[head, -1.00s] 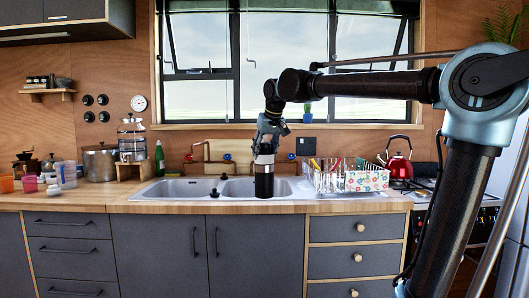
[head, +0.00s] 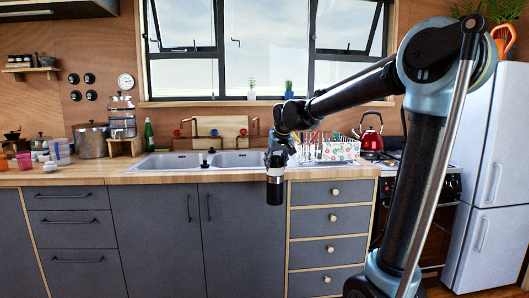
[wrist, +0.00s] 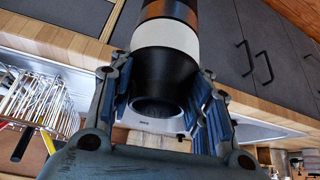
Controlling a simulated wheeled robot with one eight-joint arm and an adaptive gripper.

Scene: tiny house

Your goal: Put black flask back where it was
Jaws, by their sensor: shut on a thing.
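The black flask (head: 274,187) is held upright in my gripper (head: 277,160), in front of the counter's front edge and the dark cabinet doors. In the wrist view the flask (wrist: 166,75) shows a black end, a white band and a brown band, and my gripper (wrist: 165,112) is shut around its black end. The flask's lower part hangs below the level of the countertop in the head view. The place where the flask stood before is not marked in these frames.
The wooden countertop (head: 100,175) holds a double sink (head: 178,162), a dish rack with a floral side (head: 340,150), a coffee press and a steel pot (head: 91,140). A red kettle (head: 371,137) stands on the stove at right. Beside it is a white fridge (head: 500,150).

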